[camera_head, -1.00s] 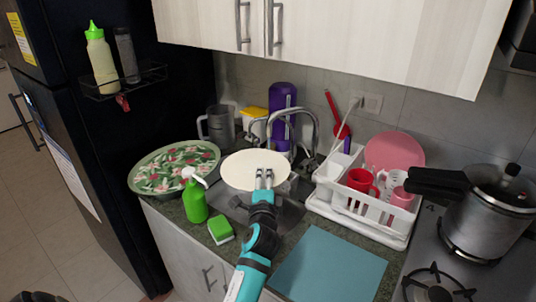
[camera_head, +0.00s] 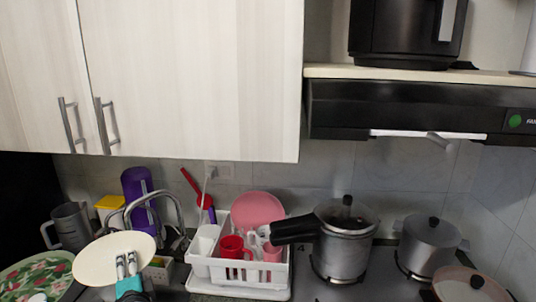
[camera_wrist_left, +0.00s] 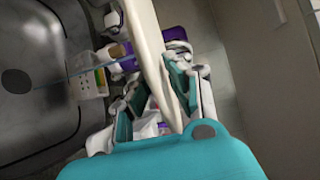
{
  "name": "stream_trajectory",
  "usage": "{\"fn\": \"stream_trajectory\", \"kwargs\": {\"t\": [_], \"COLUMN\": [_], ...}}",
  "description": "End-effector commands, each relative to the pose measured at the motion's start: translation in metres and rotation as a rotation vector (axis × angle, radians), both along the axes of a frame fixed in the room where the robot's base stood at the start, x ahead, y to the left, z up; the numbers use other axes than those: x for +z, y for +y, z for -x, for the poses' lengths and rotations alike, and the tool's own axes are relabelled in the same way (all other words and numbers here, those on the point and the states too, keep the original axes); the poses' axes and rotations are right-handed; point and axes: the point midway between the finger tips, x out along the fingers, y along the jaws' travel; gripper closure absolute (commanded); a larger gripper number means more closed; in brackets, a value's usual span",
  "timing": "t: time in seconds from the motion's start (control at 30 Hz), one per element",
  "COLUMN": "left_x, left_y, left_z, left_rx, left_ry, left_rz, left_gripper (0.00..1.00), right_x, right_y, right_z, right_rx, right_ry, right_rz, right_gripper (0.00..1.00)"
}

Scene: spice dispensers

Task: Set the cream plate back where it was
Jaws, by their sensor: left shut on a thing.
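The cream plate (camera_head: 108,256) is at the lower left of the head view, held above the sink area. My left gripper (camera_head: 127,264) is shut on the plate's near edge. In the left wrist view the plate (camera_wrist_left: 149,45) shows nearly edge-on, with its rim between the fingers of the left gripper (camera_wrist_left: 160,95). My right gripper is in neither view.
A white dish rack (camera_head: 238,273) holds a red mug (camera_head: 232,247) and a pink plate (camera_head: 258,208). The faucet (camera_head: 170,200) stands behind the cream plate. A floral tray (camera_head: 38,274) is left. A pressure cooker (camera_head: 345,250) stands right, its handle reaching over the rack.

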Motion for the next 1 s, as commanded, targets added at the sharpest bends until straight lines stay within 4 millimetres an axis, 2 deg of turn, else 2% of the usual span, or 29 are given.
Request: {"fn": "stream_trajectory", "kwargs": {"t": [0.03,0.1,0.2,0.47,0.57,0.73,0.9,1.0], "left_x": [0.016,0.028,0.003,-0.033,-0.05,-0.073,-0.078,-0.076], "left_y": [0.0,0.0,-0.009,-0.044,-0.064,-0.106,-0.139,-0.15], "left_z": [0.0,0.0,0.014,0.06,0.087,0.146,0.195,0.213], "left_rx": [0.0,0.0,-0.032,-0.147,-0.212,-0.35,-0.46,-0.499], "left_ry": [-0.002,-0.003,0.004,0.005,0.007,0.007,0.002,0.0], "left_rz": [-0.002,-0.002,-0.001,-0.002,0.0,0.002,0.002,0.001], "left_gripper": [1.0,1.0,1.0,1.0,1.0,1.0,1.0,1.0], "right_x": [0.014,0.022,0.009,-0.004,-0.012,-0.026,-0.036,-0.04], "right_y": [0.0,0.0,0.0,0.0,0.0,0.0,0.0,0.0], "right_z": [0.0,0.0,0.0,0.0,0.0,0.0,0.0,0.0], "right_rx": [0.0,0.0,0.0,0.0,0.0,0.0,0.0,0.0], "right_ry": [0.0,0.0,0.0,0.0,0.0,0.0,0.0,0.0], "right_rz": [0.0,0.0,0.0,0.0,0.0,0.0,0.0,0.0], "right_gripper": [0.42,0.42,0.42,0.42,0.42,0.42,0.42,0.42]}}
